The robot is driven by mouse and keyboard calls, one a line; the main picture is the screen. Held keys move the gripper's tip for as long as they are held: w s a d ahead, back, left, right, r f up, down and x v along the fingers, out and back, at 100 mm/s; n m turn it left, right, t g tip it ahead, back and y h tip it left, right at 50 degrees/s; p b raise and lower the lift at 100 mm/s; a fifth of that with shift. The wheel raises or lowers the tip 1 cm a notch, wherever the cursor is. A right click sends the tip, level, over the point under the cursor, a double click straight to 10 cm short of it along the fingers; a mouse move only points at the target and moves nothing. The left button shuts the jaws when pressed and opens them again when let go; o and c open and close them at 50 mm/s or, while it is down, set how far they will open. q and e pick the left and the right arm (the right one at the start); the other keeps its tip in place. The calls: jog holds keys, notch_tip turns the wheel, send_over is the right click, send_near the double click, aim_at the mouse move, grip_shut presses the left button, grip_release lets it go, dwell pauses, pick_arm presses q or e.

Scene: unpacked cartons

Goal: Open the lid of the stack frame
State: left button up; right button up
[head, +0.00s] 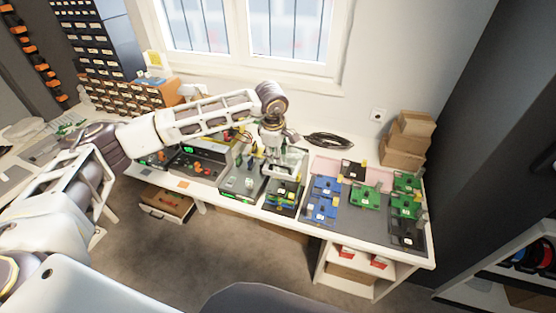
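The stack frame (283,196) appears to be the small stack of coloured boards near the front edge of the table, right of the middle. A pale, clear panel (291,160) above it looks like its lid; it seems raised at a tilt, but the arm partly covers it. My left gripper (273,153) points down from the wrist, right at the panel and above the back of the stack. Its fingertips are small and blend into the panel, so I cannot tell whether they are open or touching it. My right gripper is not in view.
Blue, green and black boards lie on a grey mat (385,226) to the right. Electronic equipment (198,165) stands to the left. Cardboard boxes (404,143) are stacked at the back right, and a black cable coil (329,139) lies by the wall.

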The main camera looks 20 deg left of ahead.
pick_arm(q)
send_over(278, 172)
jog(key=shift+f+p, duration=0.45)
jog(key=shift+f, duration=1.95)
jog(key=shift+c, duration=0.4)
grip_shut()
